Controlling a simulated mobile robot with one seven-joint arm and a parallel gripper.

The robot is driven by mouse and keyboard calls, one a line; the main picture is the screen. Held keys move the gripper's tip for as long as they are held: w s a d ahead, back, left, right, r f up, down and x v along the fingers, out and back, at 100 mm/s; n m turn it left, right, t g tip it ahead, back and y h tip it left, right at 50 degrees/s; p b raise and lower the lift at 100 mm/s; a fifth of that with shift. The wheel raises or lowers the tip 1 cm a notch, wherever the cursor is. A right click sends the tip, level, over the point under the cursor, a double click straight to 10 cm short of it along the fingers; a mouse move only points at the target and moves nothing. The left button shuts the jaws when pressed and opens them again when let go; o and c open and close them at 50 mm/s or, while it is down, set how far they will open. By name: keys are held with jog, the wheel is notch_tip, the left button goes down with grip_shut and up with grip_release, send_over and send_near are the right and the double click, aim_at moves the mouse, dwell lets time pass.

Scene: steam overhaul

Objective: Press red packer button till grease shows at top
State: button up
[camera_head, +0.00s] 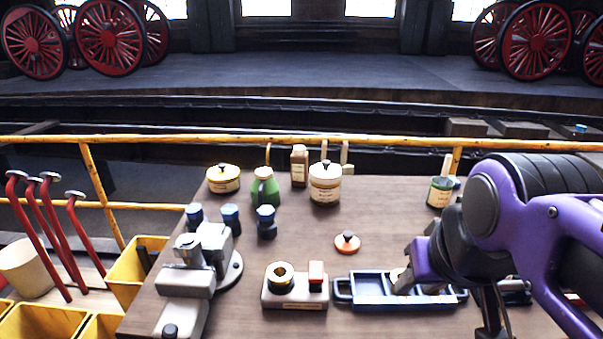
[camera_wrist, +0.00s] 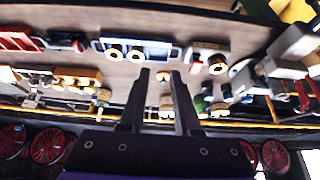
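The grease packer is a pale block (camera_head: 295,303) at the front middle of the table. A brass-coloured ring with a dark centre (camera_head: 281,276) sits on its left part. The red button (camera_head: 316,275) stands raised on its right part. I cannot make out grease at the top of the ring. The packer also shows, upside down, in the wrist view (camera_wrist: 208,47). My gripper (camera_head: 492,322) is to the right of the packer, partly cut off at the frame's bottom. In the wrist view its two dark fingers (camera_wrist: 160,74) are apart with nothing between them.
A blue tray (camera_head: 343,290) holding ring parts lies right of the packer, between it and my gripper. A red-orange lid with a knob (camera_head: 347,243) lies behind. A grey clamp-like device (camera_head: 205,265) stands left. Jars and a green can (camera_head: 264,190) stand at the back.

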grip_shut()
dwell(1.1)
